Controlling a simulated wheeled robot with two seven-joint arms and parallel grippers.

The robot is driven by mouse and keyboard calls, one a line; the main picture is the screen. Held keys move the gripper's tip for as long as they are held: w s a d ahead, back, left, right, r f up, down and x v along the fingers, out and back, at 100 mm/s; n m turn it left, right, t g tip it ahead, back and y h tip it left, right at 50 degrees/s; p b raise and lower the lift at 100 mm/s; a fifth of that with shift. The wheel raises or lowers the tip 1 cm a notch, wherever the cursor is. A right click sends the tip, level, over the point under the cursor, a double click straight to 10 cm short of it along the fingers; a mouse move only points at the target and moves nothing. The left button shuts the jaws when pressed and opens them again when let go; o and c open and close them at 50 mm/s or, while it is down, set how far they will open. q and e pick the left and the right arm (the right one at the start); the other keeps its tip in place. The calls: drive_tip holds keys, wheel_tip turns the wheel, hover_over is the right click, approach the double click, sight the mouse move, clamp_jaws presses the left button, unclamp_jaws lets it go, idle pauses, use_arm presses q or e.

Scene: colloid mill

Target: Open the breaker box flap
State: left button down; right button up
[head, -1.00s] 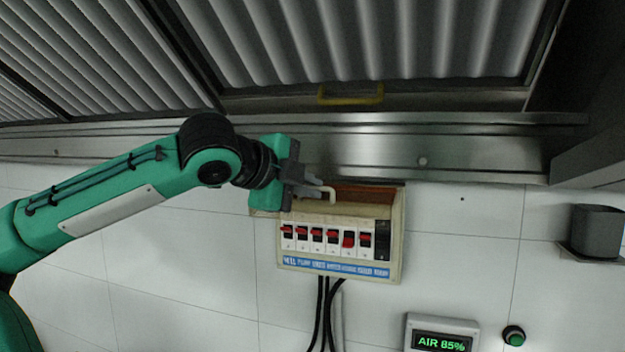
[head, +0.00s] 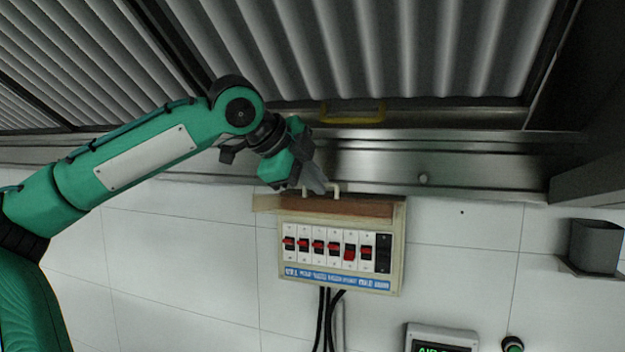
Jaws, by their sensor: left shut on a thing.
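The breaker box (head: 399,255) is mounted on the white tiled wall, with a row of switches with red toggles (head: 333,247) and a blue label strip exposed. Its flap (head: 350,208) is swung up at the top of the box, showing as a narrow brownish band above the switches. A pale loop handle (head: 336,188) stands at the flap's upper edge. My left gripper (head: 316,188) reaches in from the upper left, with its grey fingers shut on the handle; the fingers partly hide it. My right gripper is not in view.
A steel ledge (head: 470,160) and a corrugated hood with a yellow handle (head: 352,112) are just above the box. Black cables (head: 326,315) hang below it. A display panel (head: 440,338), a green button (head: 512,344) and a grey bin (head: 594,246) are at right.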

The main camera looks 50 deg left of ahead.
use_arm(q)
drive_tip(key=shift+a+r, duration=0.2)
drive_tip(key=shift+r, duration=0.3)
drive_tip(key=c, duration=1.6)
unclamp_jaws()
drive_tip(key=shift+w, duration=0.2)
drive_tip(key=shift+o, duration=0.2)
drive_tip(key=shift+a+f, duration=0.1)
drive_tip(key=shift+f, duration=0.15)
drive_tip(key=shift+w, duration=0.1)
drive_tip(key=shift+s, duration=0.2)
drive_tip(key=b+v, duration=0.4)
drive_tip(key=v, duration=0.9)
drive_tip(key=shift+s+r, duration=0.15)
drive_tip(key=shift+s, duration=0.1)
